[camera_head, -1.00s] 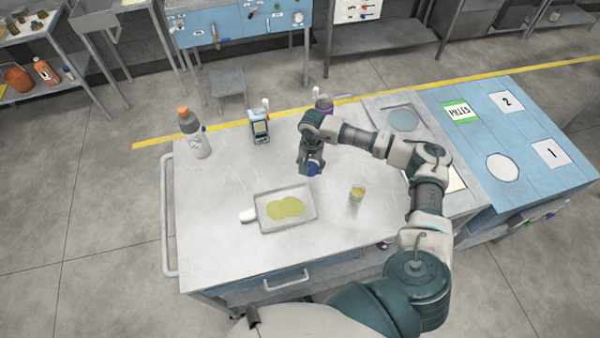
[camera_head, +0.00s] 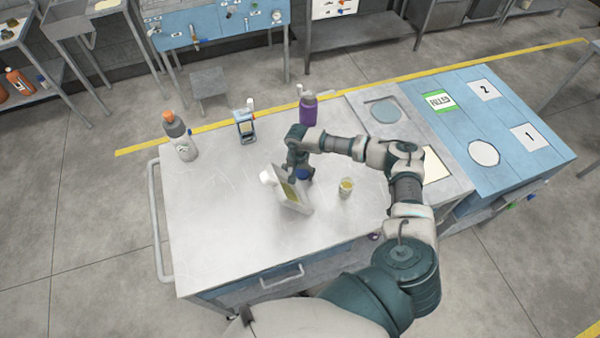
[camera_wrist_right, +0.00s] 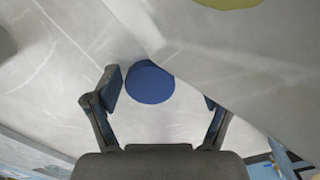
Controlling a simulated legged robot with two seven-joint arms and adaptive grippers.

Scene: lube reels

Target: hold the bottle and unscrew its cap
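A flat white bottle (camera_head: 291,198) with a yellow-green label stands tilted on the table, its white cap (camera_head: 266,177) at the upper left. Its pale side also fills the upper right of the right wrist view (camera_wrist_right: 245,75). My right gripper (camera_head: 299,171) is at the bottle's upper right side. In the right wrist view its fingers (camera_wrist_right: 160,100) are spread apart; the bottle partly covers the right finger's tip. A blue disc (camera_wrist_right: 150,82) shows between the fingers, partly behind the bottle's edge. Contact with the bottle is unclear. My left gripper is not in view.
A small cup (camera_head: 346,187) stands right of the bottle. A grey bottle with an orange cap (camera_head: 181,138), a small blue-and-white device (camera_head: 245,125) and a purple bottle (camera_head: 308,108) stand farther back. The table's left and front (camera_head: 220,235) are clear.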

